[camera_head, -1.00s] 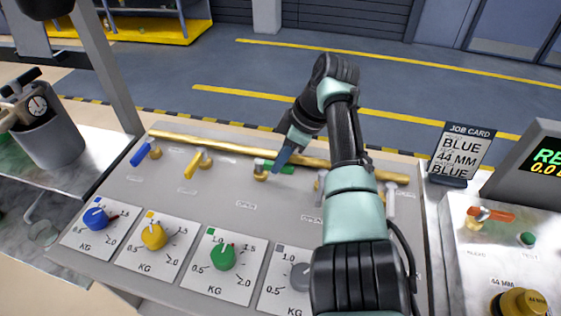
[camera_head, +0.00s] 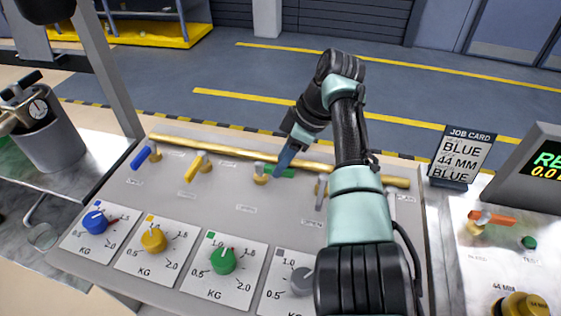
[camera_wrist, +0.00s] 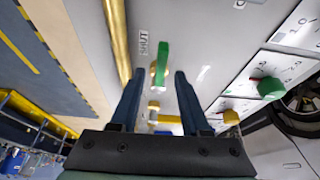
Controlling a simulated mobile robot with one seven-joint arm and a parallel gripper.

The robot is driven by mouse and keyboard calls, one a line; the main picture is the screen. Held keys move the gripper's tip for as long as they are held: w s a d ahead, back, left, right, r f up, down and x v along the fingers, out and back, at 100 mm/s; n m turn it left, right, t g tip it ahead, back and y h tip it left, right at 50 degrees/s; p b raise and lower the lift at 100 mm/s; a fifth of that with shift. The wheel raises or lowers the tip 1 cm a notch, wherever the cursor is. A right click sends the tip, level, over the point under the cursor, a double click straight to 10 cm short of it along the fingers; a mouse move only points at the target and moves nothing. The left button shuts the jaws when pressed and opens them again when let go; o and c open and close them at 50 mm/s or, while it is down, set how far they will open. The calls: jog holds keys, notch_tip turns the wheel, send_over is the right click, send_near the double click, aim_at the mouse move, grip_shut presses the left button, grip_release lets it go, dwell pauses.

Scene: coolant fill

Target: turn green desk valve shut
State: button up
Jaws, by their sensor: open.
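The green desk valve handle (camera_head: 263,167) sits on a brass stem on the grey sloping desk, roughly in line with the brass pipe (camera_head: 225,151) behind it. In the wrist view the green handle (camera_wrist: 162,62) stands next to a SHUT label (camera_wrist: 143,43). My gripper (camera_head: 281,174) reaches down at the handle from the right and hides part of it. In the wrist view my gripper (camera_wrist: 159,74) is open, its dark blue fingers on either side of the handle's line. I cannot tell whether a finger touches it.
Blue (camera_head: 141,157) and yellow (camera_head: 194,168) valve handles stand to the left, and a grey handle (camera_head: 321,192) close to the right beside my arm. Dial knobs, including a green one (camera_head: 223,261), line the desk front. A job card (camera_head: 462,156) stands at the right.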

jog(key=v, duration=1.1)
jog(key=shift+r, duration=0.25)
jog(key=w+a+r+m+t+p, duration=0.2)
jog(key=w+a+r+m+t, duration=0.1)
jog(key=w+a+r+t, duration=0.5)
notch_tip(320, 180, up, 13)
jog(key=s+a+m+t+h+p, duration=0.1)
jog(key=s+m+t, duration=0.1)
jog(key=m+t, duration=0.3)
jog(key=s+r+m+t+h+p, duration=0.1)
jog(key=s+r+m+t, duration=0.2)
jog(key=s+r+t, duration=0.3)
jog(key=s+r+m+t+h+p, duration=0.1)
jog(key=s+r+t, duration=0.6)
jog(key=s+r, duration=0.8)
jog(key=s+m+h, duration=0.1)
jog(key=s+m, duration=0.1)
jog(key=s, duration=0.2)
jog(key=shift+s+d+r+p, duration=0.15)
jog(key=shift+s+d+p, duration=0.2)
jog(key=shift+d, duration=0.05)
jog(key=shift+s, duration=0.1)
